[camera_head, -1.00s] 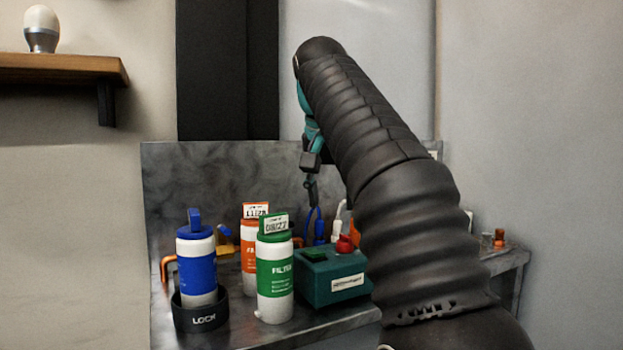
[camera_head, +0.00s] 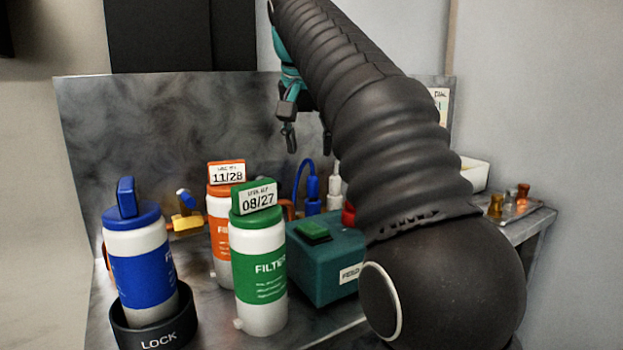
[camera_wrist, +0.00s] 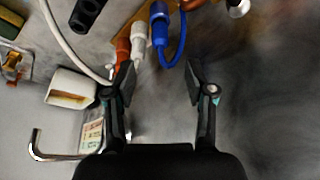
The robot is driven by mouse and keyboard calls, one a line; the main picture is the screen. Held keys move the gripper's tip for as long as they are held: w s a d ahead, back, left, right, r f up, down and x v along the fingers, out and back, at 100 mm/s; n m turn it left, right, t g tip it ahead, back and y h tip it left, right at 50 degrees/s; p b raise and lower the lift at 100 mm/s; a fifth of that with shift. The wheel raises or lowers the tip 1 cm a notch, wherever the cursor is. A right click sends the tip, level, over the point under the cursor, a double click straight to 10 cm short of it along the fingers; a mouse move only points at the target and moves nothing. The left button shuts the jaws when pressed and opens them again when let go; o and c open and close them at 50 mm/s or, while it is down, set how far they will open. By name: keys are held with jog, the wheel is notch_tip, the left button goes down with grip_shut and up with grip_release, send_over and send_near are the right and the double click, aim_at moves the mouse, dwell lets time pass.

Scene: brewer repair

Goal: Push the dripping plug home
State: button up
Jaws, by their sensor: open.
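Three plugs sit in a row on the bench: a blue plug (camera_wrist: 159,24) with a looped blue hose, a white plug (camera_wrist: 139,40) and an orange plug (camera_wrist: 122,50). The head view shows the blue plug (camera_head: 313,190) and the white plug (camera_head: 334,187) behind the green box. I cannot tell which one drips, or how deep each sits. My gripper (camera_wrist: 160,76) is open and empty; in the wrist view the plugs lie beyond its fingertips, with the blue one nearest the middle. In the head view my gripper (camera_head: 308,140) hangs above the plugs, apart from them.
A blue filter bottle (camera_head: 140,275) stands in a black LOCK ring (camera_head: 187,325). Orange (camera_head: 219,208) and green (camera_head: 259,275) filter bottles and a green box (camera_head: 325,265) stand in front of the plugs. A white container (camera_wrist: 72,98) and bent metal rod (camera_wrist: 38,145) lie left in the wrist view.

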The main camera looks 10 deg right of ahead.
aim_at(312, 177)
jog(key=b+x, duration=0.2)
jog(key=x, duration=0.8)
jog(key=shift+w+d+f, duration=0.1)
jog(key=shift+w+f, duration=0.05)
jog(key=shift+f, duration=0.15)
grip_shut()
